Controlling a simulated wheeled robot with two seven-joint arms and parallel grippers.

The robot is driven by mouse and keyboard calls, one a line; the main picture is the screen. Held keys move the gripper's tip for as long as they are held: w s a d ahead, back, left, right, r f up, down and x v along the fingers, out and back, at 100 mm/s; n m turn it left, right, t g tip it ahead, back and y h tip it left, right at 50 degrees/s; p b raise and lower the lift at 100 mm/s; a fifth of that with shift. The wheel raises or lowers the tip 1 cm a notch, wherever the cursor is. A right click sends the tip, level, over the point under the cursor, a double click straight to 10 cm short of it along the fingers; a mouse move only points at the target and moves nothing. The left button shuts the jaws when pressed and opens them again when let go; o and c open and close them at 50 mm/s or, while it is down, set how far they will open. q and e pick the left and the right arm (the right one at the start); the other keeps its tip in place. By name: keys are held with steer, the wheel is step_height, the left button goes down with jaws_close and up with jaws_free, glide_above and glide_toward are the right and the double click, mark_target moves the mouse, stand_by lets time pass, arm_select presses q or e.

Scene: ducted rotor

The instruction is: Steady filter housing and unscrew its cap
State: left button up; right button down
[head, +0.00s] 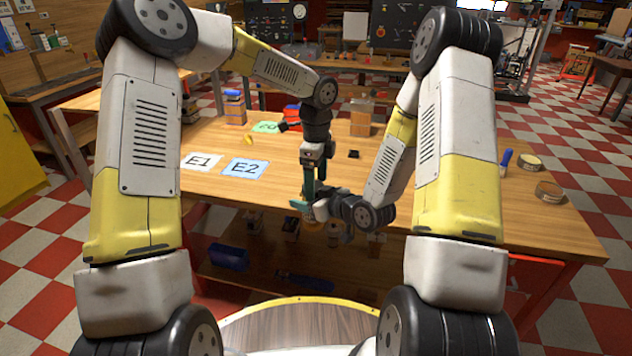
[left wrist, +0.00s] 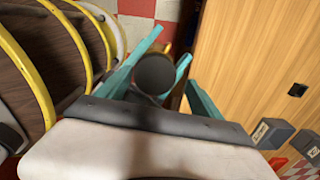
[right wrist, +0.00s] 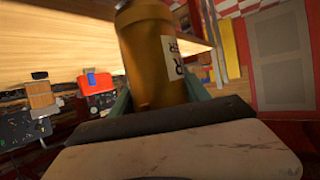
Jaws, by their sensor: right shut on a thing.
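The filter housing is an amber cylinder with a white label, filling the upper middle of the right wrist view (right wrist: 150,55). It is small in the head view (head: 311,213), near the table's front edge. My right gripper (head: 322,203) is shut on the housing, with one teal finger on each side of it. The dark round cap (left wrist: 155,73) shows end-on in the left wrist view. My left gripper (head: 309,185) points down over it, its teal fingers apart around the cap, with a visible gap on the right side. In the head view the grippers largely hide the cap.
The wooden table (head: 450,220) carries cards E1 (head: 199,161) and E2 (head: 246,168), a green card (head: 267,127) and a red box (head: 292,115). Round tins (head: 549,191) stand at the right. A lower shelf holds a blue item (head: 229,257). The table's right middle is mostly clear.

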arm_select(q)
step_height(320, 180, up, 4)
steer(key=shift+r, duration=0.15)
steer(key=shift+c, duration=0.3)
steer(key=shift+r, duration=0.25)
steer(key=shift+c, duration=1.2)
steer(key=r, duration=0.1)
steer(key=r+n, duration=0.1)
steer(key=r, duration=0.1)
steer(key=shift+s+a, duration=0.2)
steer(key=shift+a, duration=0.15)
steer(key=shift+f, duration=3.95)
steer(key=c, duration=1)
steer(key=o, duration=1.3)
